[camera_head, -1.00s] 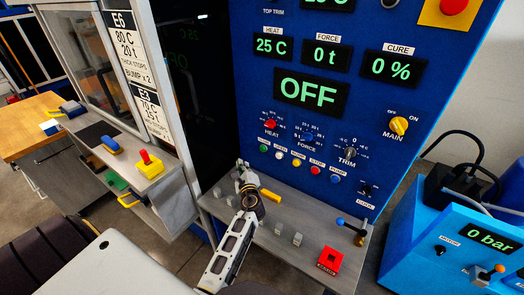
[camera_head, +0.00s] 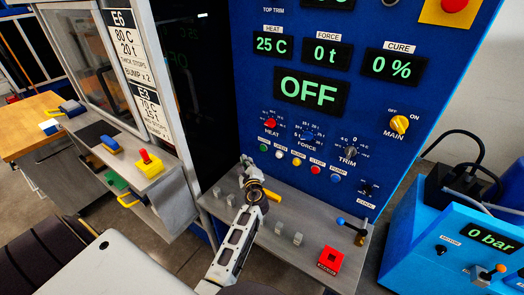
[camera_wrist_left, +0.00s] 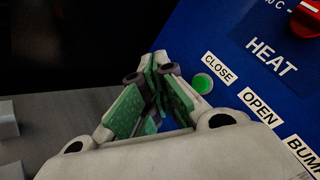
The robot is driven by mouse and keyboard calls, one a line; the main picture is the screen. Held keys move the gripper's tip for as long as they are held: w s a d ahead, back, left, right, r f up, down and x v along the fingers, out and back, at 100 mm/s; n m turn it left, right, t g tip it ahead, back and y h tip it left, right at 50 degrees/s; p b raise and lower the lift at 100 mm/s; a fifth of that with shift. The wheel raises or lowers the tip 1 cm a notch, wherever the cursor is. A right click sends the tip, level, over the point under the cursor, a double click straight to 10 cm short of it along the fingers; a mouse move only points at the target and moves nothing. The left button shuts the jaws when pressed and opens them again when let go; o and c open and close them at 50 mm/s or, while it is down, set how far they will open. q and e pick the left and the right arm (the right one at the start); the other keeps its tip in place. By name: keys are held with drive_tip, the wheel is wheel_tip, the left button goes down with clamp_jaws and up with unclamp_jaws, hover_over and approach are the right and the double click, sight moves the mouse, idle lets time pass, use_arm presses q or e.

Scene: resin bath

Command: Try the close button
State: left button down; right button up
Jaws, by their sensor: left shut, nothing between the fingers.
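The close button is a small green round button at the left end of the button row on the blue press panel. It shows in the head view (camera_head: 263,147) and in the wrist view (camera_wrist_left: 202,84), just below the CLOSE label (camera_wrist_left: 218,68). My left gripper (camera_head: 245,160) is just left of and below the button in the head view. In the wrist view its green-padded fingers (camera_wrist_left: 155,72) are shut and empty, with the tips left of the button. The button is not covered, and I see no contact. My right gripper is not in view.
White, yellow, red and blue buttons (camera_head: 296,162) run right from the green one. The red heat knob (camera_head: 270,123) sits above. The large display (camera_head: 311,90) reads OFF. A grey shelf (camera_head: 313,237) with small grey blocks and a red block (camera_head: 330,260) lies below.

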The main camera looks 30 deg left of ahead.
use_arm(q)
drive_tip(key=w+b, duration=0.2)
drive_tip(key=w, duration=0.4)
drive_tip(key=shift+w+d, duration=0.25)
drive_tip(key=shift+w, duration=0.05)
drive_tip(key=shift+w+d+b, duration=0.1)
drive_tip(key=shift+w+b, duration=0.25)
drive_tip(key=shift+w, duration=0.55)
idle(2.9)
drive_tip(key=shift+s, duration=0.2)
drive_tip(key=shift+s+p, duration=0.45)
drive_tip(key=shift+s, duration=0.25)
drive_tip(key=shift+s, duration=0.15)
drive_tip(key=shift+s+a+p, duration=0.15)
drive_tip(key=shift+s+p, duration=0.3)
drive_tip(key=shift+s, duration=0.75)
drive_tip(key=shift+s+a+p, duration=0.15)
drive_tip(key=shift+s+p, duration=0.3)
drive_tip(key=shift+s, duration=0.75)
